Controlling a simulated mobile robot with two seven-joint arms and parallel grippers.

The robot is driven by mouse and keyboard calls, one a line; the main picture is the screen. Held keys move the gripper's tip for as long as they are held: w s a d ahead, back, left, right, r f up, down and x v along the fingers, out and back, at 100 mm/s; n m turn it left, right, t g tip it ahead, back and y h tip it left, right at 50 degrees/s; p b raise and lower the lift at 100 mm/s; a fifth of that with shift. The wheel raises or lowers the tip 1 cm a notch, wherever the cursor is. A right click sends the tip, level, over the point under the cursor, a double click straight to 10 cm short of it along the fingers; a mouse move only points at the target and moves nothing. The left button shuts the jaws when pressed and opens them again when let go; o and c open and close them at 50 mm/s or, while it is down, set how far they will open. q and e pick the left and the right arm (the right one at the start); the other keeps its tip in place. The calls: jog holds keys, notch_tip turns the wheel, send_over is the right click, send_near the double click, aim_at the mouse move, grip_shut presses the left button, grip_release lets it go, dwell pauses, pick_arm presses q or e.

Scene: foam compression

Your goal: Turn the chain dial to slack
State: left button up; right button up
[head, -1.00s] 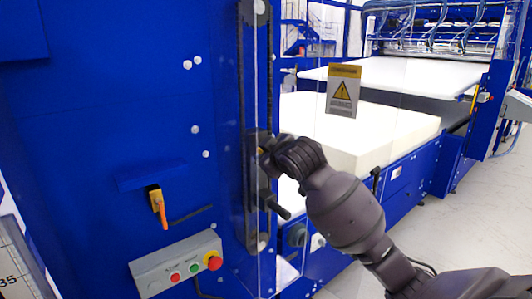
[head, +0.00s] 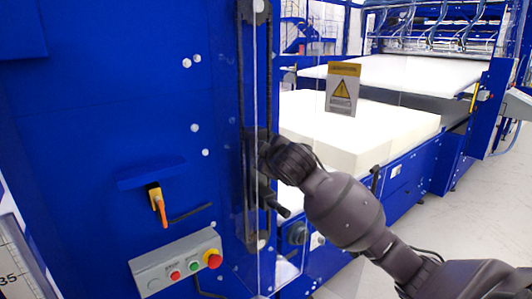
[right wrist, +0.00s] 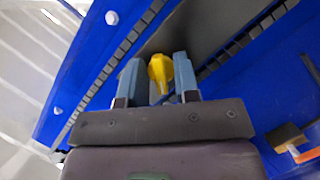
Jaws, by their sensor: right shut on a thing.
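The chain dial (right wrist: 160,72) shows in the right wrist view as a yellow pointer-shaped knob on a dark plate beside the chain. My right gripper (right wrist: 157,80) has one grey finger on each side of it and is shut on it. In the head view my right gripper (head: 268,152) reaches the chain housing from the right, and my wrist hides the dial. The dial's markings cannot be read. My left gripper is not in view.
The chain (head: 241,80) runs vertically in its slot behind a clear guard with a warning sign (head: 343,90). An orange-handled switch (head: 157,203) and a button box (head: 178,263) sit on the blue panel at left. A white foam block (head: 360,128) lies behind my arm.

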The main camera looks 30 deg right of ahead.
jog(key=shift+n, duration=0.7)
jog(key=o, duration=0.6)
jog(key=v, duration=0.3)
jog(key=b+v, duration=0.1)
jog(key=v, duration=0.7)
jog(key=shift+a+f, duration=0.2)
jog(key=shift+f, duration=0.05)
jog(key=shift+f, duration=0.15)
